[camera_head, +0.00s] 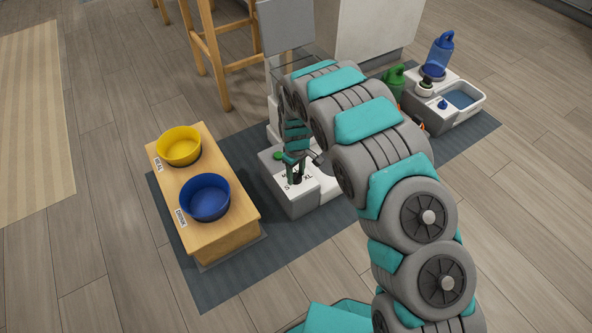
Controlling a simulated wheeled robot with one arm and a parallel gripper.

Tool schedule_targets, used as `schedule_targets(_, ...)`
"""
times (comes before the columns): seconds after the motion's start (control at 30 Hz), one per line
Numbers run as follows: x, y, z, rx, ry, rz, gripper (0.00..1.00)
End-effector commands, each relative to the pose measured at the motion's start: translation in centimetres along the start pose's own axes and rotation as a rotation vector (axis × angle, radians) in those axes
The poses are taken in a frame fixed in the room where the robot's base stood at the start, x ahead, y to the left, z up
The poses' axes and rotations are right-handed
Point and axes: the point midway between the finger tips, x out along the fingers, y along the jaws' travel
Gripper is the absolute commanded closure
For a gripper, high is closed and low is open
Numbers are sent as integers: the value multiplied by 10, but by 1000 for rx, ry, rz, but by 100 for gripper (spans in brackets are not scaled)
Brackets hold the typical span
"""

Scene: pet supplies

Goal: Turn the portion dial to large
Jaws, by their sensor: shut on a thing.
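The portion dial (297,180) sits on top of the low white base of the feeder (305,203). It is dark, and markings around it include "S" and "XL"; the other letters are partly covered. My gripper (297,172) points down over the dial and is shut on it. The fingers and arm hide much of the dial, so I cannot tell which mark it points to. A green round button (278,155) is on the base to the left of my gripper. A grey hopper (284,27) rises behind, partly behind my arm.
A wooden stand (237,228) with a yellow bowl (179,146) and a blue bowl (205,198) is left of the feeder. A water unit (470,109) with a blue bottle (438,53) and a green container (395,78) stand right. A wooden stool (211,47) is behind.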

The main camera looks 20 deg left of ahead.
Motion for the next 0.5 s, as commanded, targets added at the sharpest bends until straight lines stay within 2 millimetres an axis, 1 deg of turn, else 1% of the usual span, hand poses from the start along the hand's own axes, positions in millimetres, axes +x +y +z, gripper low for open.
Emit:
schedule_targets(0.03, -3, -1, 0, -42, -1, -1, 100)
schedule_targets(0.2, -3, 0, 0, -187, 0, -1, 100)
schedule_targets(0.5, -2, 0, 0, -377, 1, 0, 100)
